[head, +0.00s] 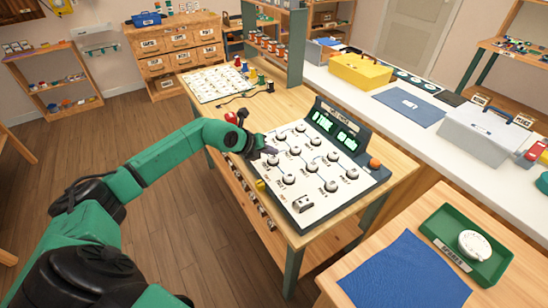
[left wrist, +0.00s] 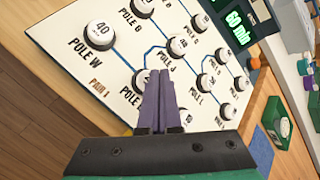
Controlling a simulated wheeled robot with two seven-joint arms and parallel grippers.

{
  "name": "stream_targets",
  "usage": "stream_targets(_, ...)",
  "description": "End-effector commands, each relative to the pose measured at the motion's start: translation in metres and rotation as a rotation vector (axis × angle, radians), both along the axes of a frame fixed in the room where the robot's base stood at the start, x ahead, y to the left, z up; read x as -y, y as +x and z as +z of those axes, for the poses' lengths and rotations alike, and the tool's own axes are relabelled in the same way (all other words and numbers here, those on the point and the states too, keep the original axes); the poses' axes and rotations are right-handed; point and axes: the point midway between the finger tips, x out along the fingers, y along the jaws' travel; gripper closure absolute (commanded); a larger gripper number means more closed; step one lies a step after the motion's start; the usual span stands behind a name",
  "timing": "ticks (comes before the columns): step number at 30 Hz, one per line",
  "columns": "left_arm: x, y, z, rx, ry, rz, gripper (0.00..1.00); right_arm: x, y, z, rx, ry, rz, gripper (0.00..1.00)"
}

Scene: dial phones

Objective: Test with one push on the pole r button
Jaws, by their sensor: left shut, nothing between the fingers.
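The test panel (head: 347,190) is a white sloped board with several round white buttons joined by blue lines. In the left wrist view (left wrist: 70,62) its labels read POLE W, POLE G and POLE J; other labels are too small, blurred or partly covered, so I cannot tell which is pole r. My left gripper (head: 274,150) is over the panel's left part. Its purple-grey fingers show in the left wrist view (left wrist: 162,78), shut and empty, in front of a partly hidden button (left wrist: 141,80). I cannot tell whether they touch it. My right gripper is not in view.
Two green displays (head: 335,125) stand at the panel's back, with an orange knob (head: 375,163) at its right corner. The panel sits on a wooden table (head: 398,160). A green tray (head: 440,222) with a white dial and a blue mat (head: 405,272) lie at front right.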

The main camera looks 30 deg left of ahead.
Motion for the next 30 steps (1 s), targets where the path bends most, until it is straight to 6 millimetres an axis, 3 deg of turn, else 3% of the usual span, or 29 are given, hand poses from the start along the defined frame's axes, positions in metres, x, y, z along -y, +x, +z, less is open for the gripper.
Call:
stream_targets(6,0.0,0.0,-0.01,-0.001,0.0,-0.001,1.0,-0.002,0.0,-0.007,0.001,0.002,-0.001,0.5)
stream_targets(30,0.0,0.0,-0.016,-0.002,0.0,-0.001,1.0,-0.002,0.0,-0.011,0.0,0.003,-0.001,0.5)
